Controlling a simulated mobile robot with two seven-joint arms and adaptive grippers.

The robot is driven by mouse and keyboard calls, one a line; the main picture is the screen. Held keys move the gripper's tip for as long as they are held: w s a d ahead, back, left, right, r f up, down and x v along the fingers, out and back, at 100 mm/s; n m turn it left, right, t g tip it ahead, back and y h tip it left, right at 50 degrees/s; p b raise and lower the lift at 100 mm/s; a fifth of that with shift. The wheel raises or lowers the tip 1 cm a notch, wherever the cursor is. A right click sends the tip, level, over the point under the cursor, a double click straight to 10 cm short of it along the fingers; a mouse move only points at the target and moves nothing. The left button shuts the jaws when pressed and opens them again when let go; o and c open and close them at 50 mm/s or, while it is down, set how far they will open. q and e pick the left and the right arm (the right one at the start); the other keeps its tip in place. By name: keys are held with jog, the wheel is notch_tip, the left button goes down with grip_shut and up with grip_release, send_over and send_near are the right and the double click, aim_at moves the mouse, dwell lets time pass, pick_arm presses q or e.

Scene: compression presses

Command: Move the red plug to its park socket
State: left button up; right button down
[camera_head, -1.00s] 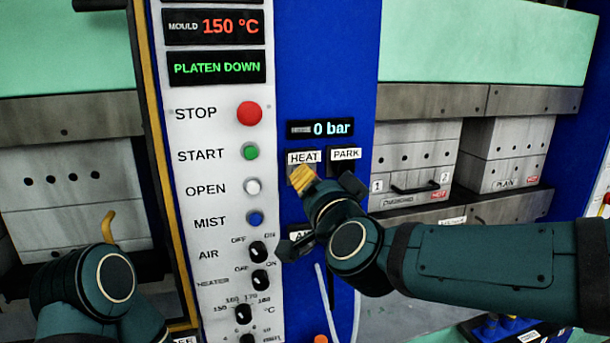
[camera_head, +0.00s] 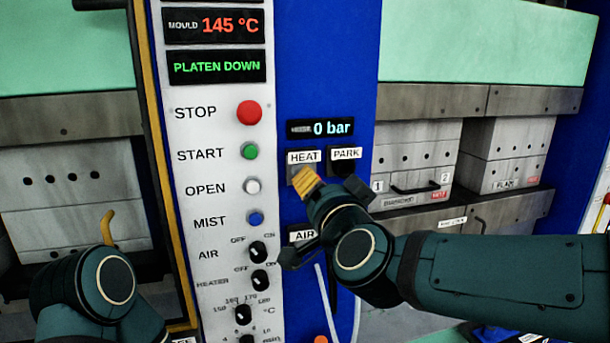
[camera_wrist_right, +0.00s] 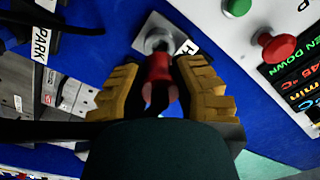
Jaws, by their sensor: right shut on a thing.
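My right gripper (camera_head: 306,182) is in front of the HEAT socket (camera_head: 293,172) on the blue panel. In the right wrist view its yellow fingers (camera_wrist_right: 158,90) are shut on the red plug (camera_wrist_right: 159,70). The plug's front end is close to the grey socket plate (camera_wrist_right: 150,30); I cannot tell whether it is still in the socket. In the head view the plug is hidden by the fingers. The dark PARK socket (camera_head: 344,168) is just right of HEAT, under its label. My left gripper (camera_head: 109,228) shows only one yellow finger at the lower left.
The white control strip with the red STOP button (camera_head: 249,112) and knobs stands left of the sockets. An AIR label (camera_head: 304,234) is below, partly behind my right arm. A pale hose (camera_head: 324,290) hangs below it. Mould blocks (camera_head: 415,155) are at the right.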

pick_arm(q)
jog(key=shift+f, duration=0.3)
pick_arm(e)
jog(key=shift+v, duration=1.5)
jog(key=shift+w, duration=0.1)
pick_arm(q)
jog(key=shift+s+r, duration=0.2)
jog(key=shift+s, duration=0.05)
pick_arm(e)
jog(key=d, duration=0.8)
jog(key=shift+w+n, duration=0.3)
pick_arm(q)
jog(key=shift+f, duration=0.15)
pick_arm(e)
jog(key=shift+d, duration=0.15)
pick_arm(q)
jog(key=shift+s+d+f+b, duration=0.1)
jog(key=shift+s+f+b, duration=0.15)
jog(key=shift+f+b, duration=0.5)
pick_arm(e)
jog(key=shift+x, duration=2.9)
pick_arm(q)
jog(key=shift+r, duration=0.1)
